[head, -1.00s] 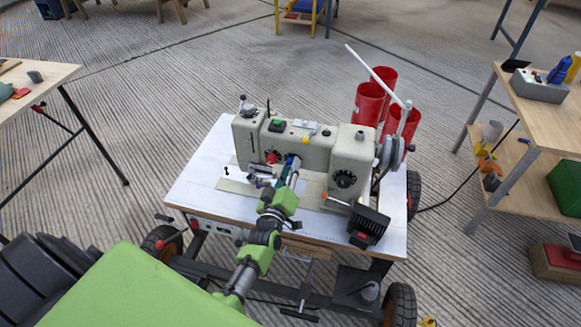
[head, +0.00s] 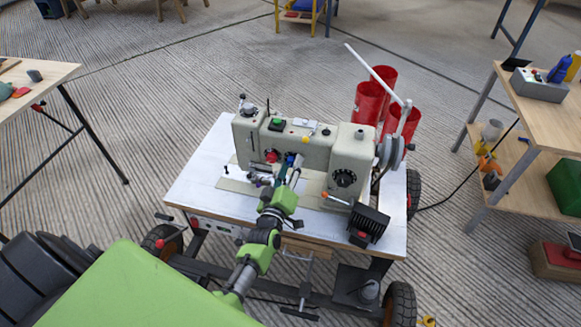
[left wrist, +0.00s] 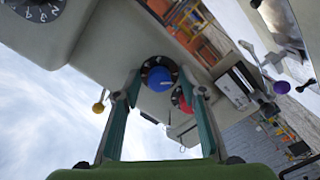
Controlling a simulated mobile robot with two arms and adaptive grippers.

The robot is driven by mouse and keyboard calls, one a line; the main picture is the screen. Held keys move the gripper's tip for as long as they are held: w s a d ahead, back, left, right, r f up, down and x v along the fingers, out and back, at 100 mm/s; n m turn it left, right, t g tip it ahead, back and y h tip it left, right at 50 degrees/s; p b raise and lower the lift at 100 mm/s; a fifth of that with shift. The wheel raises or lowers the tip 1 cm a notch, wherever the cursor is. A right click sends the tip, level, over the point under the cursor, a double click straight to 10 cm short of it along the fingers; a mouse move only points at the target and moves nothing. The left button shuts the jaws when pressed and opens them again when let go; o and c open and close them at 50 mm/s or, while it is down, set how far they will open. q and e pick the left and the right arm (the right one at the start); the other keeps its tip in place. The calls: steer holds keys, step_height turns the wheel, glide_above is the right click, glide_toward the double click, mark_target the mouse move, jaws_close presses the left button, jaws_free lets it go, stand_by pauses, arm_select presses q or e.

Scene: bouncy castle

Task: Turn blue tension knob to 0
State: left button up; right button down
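The sewing machine (head: 345,155) is a pale grey body on a white-topped cart. Its blue tension knob (left wrist: 160,80) sits on a black dial ring in the left wrist view, with a pale mark on its face. In the head view it is mostly hidden behind my left gripper (head: 291,172). My left gripper in the wrist view (left wrist: 161,88) is open, its two teal fingers on either side of the blue knob with a visible gap at each side. How far the fingertips reach along the knob I cannot tell. The dial's number at the mark is unreadable. My right gripper is not shown.
A red knob (left wrist: 183,100) sits close beside the blue one, partly behind a finger. A black numbered dial (head: 344,179) is further right on the machine. A black lamp box (head: 368,223) and red cylinders (head: 368,103) stand around it.

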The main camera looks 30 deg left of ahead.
arm_select(q)
steer(key=v, duration=1.2)
stand_by(0.3)
